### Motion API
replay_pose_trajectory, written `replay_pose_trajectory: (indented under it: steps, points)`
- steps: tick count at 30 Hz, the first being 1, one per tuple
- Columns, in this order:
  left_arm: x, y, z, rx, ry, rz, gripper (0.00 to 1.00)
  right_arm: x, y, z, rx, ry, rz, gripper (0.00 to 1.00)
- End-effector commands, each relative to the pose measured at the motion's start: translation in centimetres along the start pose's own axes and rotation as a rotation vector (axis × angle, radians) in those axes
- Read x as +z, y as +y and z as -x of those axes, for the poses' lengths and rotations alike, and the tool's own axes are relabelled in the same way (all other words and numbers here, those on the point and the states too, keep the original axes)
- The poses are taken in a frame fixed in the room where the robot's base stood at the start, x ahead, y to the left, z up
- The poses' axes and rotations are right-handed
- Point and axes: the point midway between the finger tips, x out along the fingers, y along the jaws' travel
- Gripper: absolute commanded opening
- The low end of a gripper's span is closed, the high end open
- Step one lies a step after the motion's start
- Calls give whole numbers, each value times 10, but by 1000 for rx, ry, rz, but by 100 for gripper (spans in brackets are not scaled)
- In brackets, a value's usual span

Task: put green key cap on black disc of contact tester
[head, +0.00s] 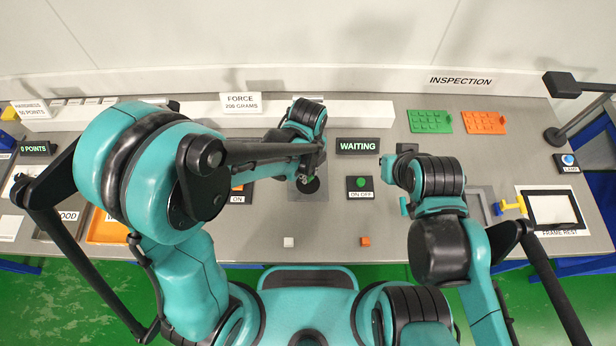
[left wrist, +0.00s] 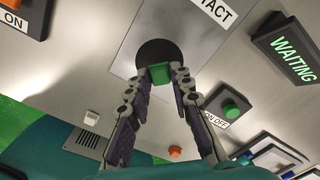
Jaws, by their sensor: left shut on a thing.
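The green key cap (left wrist: 159,73) is held between the fingertips of my left gripper (left wrist: 160,76), which is shut on it. The black disc (left wrist: 158,53) of the contact tester lies just beyond the cap in the left wrist view, and the cap overlaps its near edge there. I cannot tell whether they touch. In the head view my left gripper (head: 306,176) is over the black disc (head: 309,186), covering part of it.
A green button box (head: 360,187) marked ON OFF and a WAITING display (head: 357,146) stand right of the tester. A white cube (head: 289,242) and an orange cube (head: 365,241) lie near the front edge. Green (head: 430,121) and orange (head: 485,122) plates lie back right.

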Motion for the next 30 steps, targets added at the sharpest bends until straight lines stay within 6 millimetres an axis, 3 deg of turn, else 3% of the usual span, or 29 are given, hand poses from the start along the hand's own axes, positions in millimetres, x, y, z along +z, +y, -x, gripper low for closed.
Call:
replay_pose_trajectory:
  steps: [1,4,16,18,19,30]
  points:
    - [-1,1,-14,1,1,-1,11,4,0,-6,0,0,0,0]
    - [-1,1,-30,0,0,-1,11,8,0,-11,0,0,0,0]
    - [-2,2,-35,0,0,0,11,10,0,-14,0,0,0,0]
    - [-2,2,-34,0,0,0,37,9,0,-12,0,0,0,0]
    - [-2,2,-34,0,0,0,42,9,0,-12,0,0,0,0]
    - [-2,2,-29,0,0,0,42,6,0,-8,0,0,0,0]
